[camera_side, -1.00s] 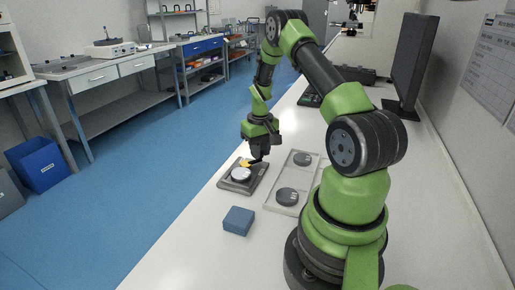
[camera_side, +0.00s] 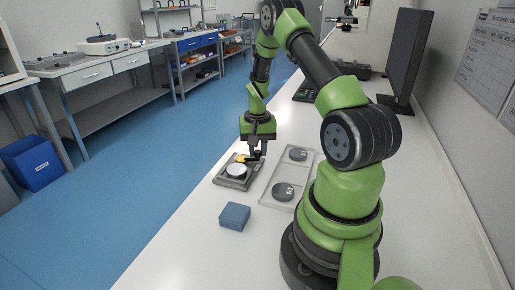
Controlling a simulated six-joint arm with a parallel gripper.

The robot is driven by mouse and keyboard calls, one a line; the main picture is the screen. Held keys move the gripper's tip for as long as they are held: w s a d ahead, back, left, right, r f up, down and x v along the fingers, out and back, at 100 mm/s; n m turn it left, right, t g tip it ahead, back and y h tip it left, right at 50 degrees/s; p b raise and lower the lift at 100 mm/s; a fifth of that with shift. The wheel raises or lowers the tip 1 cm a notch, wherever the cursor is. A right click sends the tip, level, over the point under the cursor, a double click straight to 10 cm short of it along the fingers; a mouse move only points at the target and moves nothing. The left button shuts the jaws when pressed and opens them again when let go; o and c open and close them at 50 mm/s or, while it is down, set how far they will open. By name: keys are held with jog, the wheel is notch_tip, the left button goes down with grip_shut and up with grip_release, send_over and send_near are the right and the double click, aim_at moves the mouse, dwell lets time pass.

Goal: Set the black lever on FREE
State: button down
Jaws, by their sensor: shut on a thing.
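A grey hardness tester (camera_side: 231,181) lies flat on the white bench, with a round silver-white disc (camera_side: 237,171) on top and a yellow part (camera_side: 240,158) behind the disc. My gripper (camera_side: 254,155) points down at the tester's back right edge. It is shut on the small black lever (camera_side: 252,159), which is mostly hidden by the dark fingers. The lever's exact angle and any FREE marking are too small to read.
A pale tray (camera_side: 272,201) with two dark round pieces (camera_side: 283,191) lies right of the tester. A blue block (camera_side: 235,216) sits in front. A monitor (camera_side: 408,58) and a keyboard (camera_side: 306,92) stand farther back.

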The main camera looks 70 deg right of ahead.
aim_at(257, 151)
jog(key=c, duration=1)
grip_release()
notch_tip(257, 151, up, 10)
